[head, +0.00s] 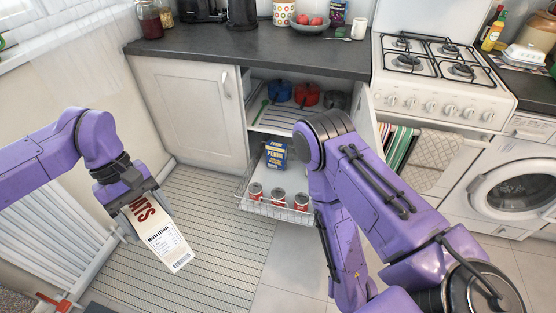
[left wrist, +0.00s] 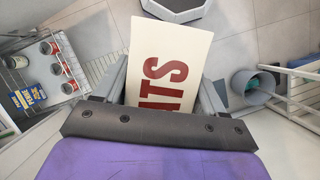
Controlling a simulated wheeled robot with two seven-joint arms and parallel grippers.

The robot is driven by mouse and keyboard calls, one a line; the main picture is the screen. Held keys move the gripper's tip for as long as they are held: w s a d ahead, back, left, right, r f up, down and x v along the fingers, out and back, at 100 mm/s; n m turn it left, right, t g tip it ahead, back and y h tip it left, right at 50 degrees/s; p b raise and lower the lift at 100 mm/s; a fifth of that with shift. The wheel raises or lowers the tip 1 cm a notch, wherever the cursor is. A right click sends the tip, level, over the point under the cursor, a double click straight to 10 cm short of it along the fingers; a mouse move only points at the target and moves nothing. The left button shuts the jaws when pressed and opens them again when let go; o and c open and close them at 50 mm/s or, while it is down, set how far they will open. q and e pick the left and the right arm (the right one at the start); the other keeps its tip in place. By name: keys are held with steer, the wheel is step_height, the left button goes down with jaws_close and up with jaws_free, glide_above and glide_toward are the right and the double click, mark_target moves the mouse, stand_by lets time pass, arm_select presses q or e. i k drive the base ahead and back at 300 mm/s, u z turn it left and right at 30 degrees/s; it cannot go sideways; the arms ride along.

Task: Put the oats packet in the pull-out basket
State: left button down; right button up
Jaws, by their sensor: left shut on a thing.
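The oats packet (head: 163,241), cream-white with dark red lettering and a nutrition panel, hangs tilted in my left gripper (head: 140,205), above the striped mat. It also shows between the fingers in the left wrist view (left wrist: 165,60). My left gripper is shut on it. The pull-out basket (head: 272,211) is a wire basket drawn out of the open base cabinet, to the right of the packet and apart from it. Several red-labelled cans (head: 278,197) stand along its front and a blue-and-yellow box (head: 275,154) stands farther back. My right gripper is not visible.
My right arm rises just right of the basket and hides part of that side. Pots (head: 306,94) stand on the shelf above the basket. A radiator (head: 60,230) is at the left. The striped mat (head: 220,235) is clear.

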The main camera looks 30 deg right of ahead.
mark_target(266, 182)
steer(key=i, duration=2.15)
steer(key=z, duration=2.7)
